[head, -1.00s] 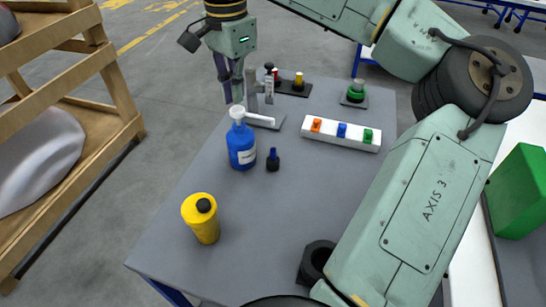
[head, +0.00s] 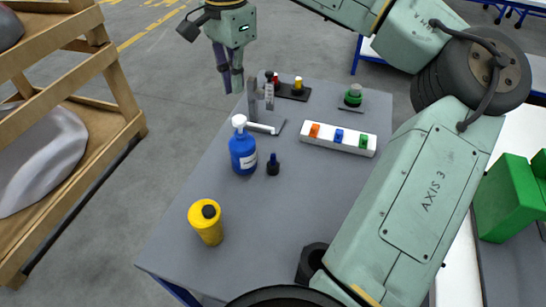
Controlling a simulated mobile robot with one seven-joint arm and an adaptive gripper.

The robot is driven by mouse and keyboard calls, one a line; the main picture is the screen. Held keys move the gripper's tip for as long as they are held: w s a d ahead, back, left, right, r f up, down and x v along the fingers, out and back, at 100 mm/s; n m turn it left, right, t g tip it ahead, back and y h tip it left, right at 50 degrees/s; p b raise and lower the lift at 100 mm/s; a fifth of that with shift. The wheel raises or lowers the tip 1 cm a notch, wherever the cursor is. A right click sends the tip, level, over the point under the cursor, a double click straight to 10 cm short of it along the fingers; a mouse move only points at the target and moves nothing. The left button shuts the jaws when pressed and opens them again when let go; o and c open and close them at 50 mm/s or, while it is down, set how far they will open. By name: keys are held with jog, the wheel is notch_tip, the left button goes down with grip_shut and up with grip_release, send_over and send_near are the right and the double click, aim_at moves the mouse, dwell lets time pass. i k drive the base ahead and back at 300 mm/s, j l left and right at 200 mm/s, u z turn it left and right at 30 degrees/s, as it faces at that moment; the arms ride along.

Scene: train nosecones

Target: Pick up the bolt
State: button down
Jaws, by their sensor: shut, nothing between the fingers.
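My gripper (head: 232,88) hangs in the air at the far left edge of the grey table (head: 255,215), beyond the blue pump bottle. Its fingers are together with nothing seen between them. No thing in view is clearly a bolt. A black hexagonal part (head: 311,261), possibly the bolt or a nut, sits at the near side of the table, partly hidden by my arm. It is far from the gripper.
The blue bottle (head: 243,154), a small dark bottle (head: 273,165) and a yellow container (head: 207,223) stand on the table. A white block with coloured switches (head: 338,138) lies behind. A wooden rack (head: 115,80) is left; a green box (head: 510,198) is right.

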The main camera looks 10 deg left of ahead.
aim_at(272, 166)
jog(key=k, duration=1)
